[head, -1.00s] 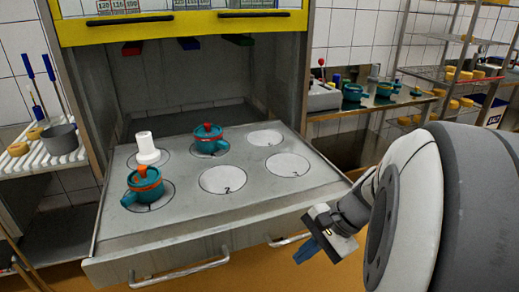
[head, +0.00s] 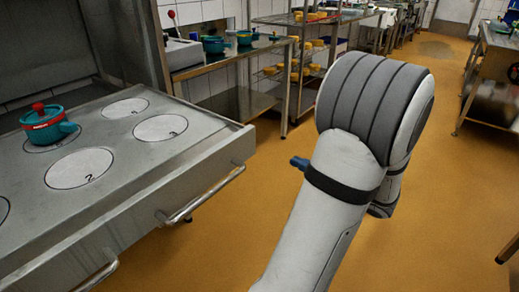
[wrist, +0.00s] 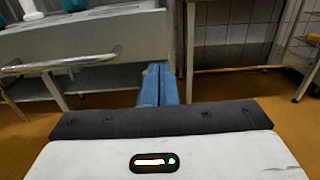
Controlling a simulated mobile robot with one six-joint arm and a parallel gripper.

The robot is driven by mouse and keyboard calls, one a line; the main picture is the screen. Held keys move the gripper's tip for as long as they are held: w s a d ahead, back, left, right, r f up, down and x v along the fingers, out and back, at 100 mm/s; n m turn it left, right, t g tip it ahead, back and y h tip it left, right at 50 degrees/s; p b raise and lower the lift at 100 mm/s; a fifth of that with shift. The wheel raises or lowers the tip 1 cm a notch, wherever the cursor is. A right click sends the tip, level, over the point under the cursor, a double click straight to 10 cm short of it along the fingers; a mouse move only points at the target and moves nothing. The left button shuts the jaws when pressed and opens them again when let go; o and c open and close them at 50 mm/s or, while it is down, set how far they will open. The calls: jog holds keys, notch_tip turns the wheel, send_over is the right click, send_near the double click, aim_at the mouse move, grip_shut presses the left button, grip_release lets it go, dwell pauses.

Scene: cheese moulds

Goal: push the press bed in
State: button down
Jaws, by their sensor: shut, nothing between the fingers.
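The press bed (head: 108,180) is a grey metal slab sticking out of the press at the left of the head view. It has numbered white circles and two bar handles on its front, the right handle (head: 205,195) and a nearer handle (head: 98,275).
A side table (head: 225,58) with teal moulds stands behind the bed, with a wire rack (head: 300,45) of yellow cheeses beyond. The orange floor (head: 440,170) is open at right, up to a metal table (head: 500,75) at the right edge.

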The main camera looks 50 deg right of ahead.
aim_at(252, 142)
jog(key=w+b, duration=0.1)
jog(key=w, duration=0.3)
jog(key=w+a+b, duration=0.1)
jog(key=w, duration=0.3)
jog(key=w+b, duration=0.1)
jog(key=w, duration=0.4)
jog(key=shift+a, duration=0.15)
